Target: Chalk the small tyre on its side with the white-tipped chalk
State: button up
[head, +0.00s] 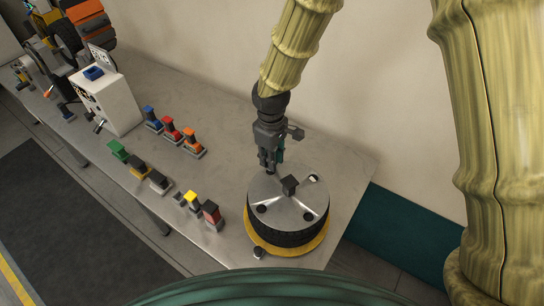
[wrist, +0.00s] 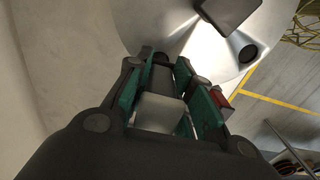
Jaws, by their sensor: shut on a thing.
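The small tyre (head: 282,238) lies flat near the right end of the bench, dark-walled under a silver disc (head: 268,192) with holes and a dark central block. In the wrist view the disc (wrist: 185,28) fills the top. My gripper (head: 270,168) is just above the tyre's far left edge in the head view; I cannot tell whether anything touches the tyre. In the wrist view its green-padded fingers (wrist: 160,85) are shut on a block with a pale part (wrist: 160,113) and a dark grey part, seemingly the white-tipped chalk. Its far end is hidden.
The tyre sits on a yellow ring (head: 262,244). A white box machine (head: 108,100) stands farther left. The wall (head: 350,90) runs behind the bench (head: 345,190).

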jog(key=shift+f, duration=0.75)
dwell(1.9)
jog(key=shift+r, duration=0.15)
jog(key=shift+r+p, duration=1.8)
jog(key=shift+r, duration=0.65)
jog(key=shift+d+f, duration=0.1)
